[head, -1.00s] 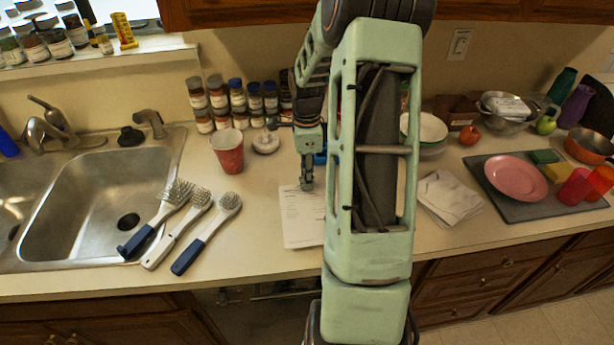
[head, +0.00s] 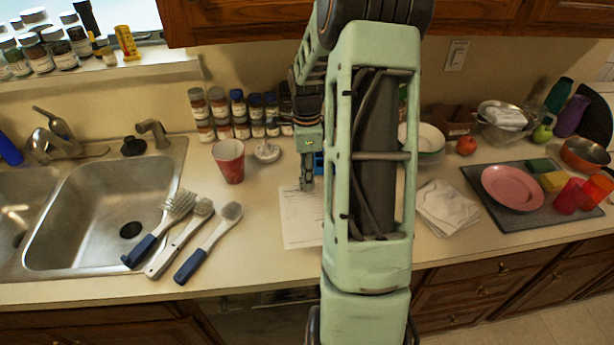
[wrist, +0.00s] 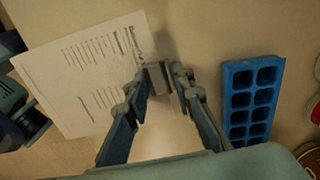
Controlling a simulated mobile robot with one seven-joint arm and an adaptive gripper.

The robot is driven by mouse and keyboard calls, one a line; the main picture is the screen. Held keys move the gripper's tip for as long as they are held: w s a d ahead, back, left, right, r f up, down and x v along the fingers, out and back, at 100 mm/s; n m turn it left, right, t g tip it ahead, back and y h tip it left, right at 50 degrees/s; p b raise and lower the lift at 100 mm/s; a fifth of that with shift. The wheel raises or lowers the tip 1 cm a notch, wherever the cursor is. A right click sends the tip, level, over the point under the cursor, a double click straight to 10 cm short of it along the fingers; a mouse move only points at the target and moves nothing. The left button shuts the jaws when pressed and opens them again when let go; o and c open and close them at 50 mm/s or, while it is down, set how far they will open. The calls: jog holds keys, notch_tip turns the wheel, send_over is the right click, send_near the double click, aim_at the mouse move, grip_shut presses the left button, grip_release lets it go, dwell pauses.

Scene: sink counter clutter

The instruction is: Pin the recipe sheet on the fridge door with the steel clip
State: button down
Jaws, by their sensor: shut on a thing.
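The recipe sheet (head: 299,228), a white printed page, lies flat on the counter, partly hidden behind my arm in the head view. It also shows in the wrist view (wrist: 75,75) at the left. My gripper (head: 306,187) is low over the sheet's upper edge. In the wrist view, its fingertips (wrist: 161,78) are closed on a small grey block, which looks like the steel clip (wrist: 158,78), beside the sheet's edge. I cannot tell whether the clip touches the sheet. The fridge door is not in view.
A blue ice tray (wrist: 251,98) lies close to my gripper. A red cup (head: 229,161), spice jars (head: 240,112) and several brushes (head: 180,236) are to the left. A folded cloth (head: 447,206) and a grey mat (head: 490,205) are on the right. The sink (head: 105,215) is far left.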

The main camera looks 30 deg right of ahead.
jog(key=shift+r+p, duration=0.5)
jog(key=shift+r, duration=1.8)
